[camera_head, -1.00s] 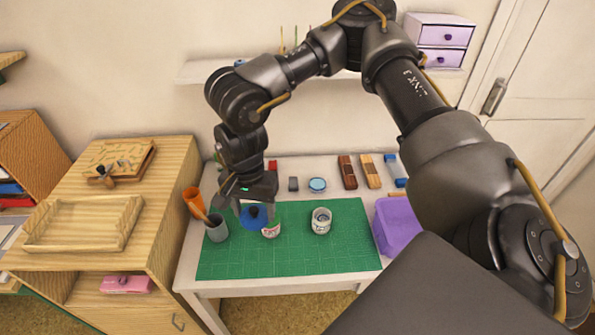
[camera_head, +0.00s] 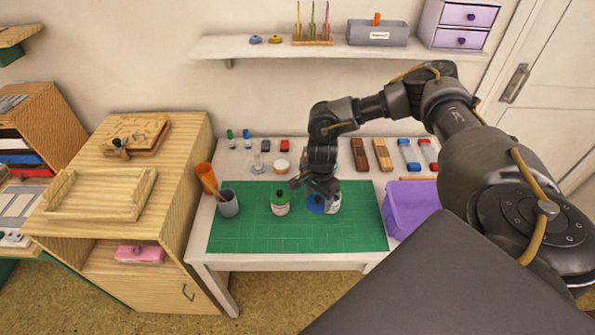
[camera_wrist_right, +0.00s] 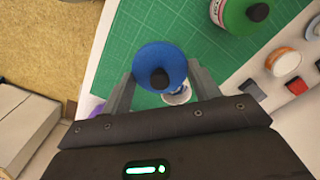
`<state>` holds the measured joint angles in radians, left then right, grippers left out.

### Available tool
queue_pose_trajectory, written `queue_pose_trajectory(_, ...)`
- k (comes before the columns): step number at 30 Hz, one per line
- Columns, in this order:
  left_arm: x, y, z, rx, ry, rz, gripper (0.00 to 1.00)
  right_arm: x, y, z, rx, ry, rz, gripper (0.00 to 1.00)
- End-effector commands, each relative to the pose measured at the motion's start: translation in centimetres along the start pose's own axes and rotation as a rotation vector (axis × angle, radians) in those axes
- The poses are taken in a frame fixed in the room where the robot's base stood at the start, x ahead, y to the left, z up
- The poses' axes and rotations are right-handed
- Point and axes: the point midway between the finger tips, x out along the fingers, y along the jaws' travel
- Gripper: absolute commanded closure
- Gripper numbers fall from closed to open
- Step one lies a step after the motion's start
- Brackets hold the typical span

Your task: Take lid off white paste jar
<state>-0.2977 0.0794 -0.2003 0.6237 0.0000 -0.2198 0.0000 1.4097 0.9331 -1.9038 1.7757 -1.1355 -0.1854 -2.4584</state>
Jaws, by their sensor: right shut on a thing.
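A blue round lid with a black knob (camera_wrist_right: 160,66) is between the fingers of my right gripper (camera_wrist_right: 156,85), which is shut on it. In the head view the blue lid (camera_head: 316,204) shows below the right gripper (camera_head: 318,190), at the left side of a white jar (camera_head: 334,204). The wrist view shows only a bit of the white jar (camera_wrist_right: 177,97) past the lid's edge. I cannot tell whether lid and jar touch. Another labelled jar with a green lid (camera_head: 279,201) stands to the left on the green mat (camera_head: 275,235). My left gripper is not in view.
A purple bin (camera_head: 408,212) stands right of the mat. A grey cup (camera_head: 228,204) and an orange cup (camera_head: 206,178) stand at its left. Coloured blocks and small items line the table's back. The front of the mat is clear.

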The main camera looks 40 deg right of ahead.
Motion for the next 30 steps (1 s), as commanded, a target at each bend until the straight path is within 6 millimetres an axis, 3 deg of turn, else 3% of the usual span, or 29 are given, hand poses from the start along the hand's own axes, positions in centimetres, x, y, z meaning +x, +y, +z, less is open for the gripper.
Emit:
queue_pose_trajectory(3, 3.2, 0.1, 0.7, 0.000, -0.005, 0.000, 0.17, 2.3, -2.7, -0.8, 0.002, 0.002, -0.005, 0.66)
queue_pose_trajectory(9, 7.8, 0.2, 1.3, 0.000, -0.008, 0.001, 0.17, 4.7, -7.6, -2.3, 0.002, 0.002, -0.005, 0.66)
queue_pose_trajectory(15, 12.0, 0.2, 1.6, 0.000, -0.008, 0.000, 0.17, 7.7, -10.1, -3.1, 0.001, 0.000, -0.002, 0.66)
queue_pose_trajectory(21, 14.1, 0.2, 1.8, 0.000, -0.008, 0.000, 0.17, 8.9, -11.5, -3.6, -0.001, 0.000, -0.001, 0.66)
queue_pose_trajectory(30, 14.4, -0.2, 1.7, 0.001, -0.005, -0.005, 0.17, 9.1, -11.9, -3.7, -0.001, -0.001, 0.000, 0.66)
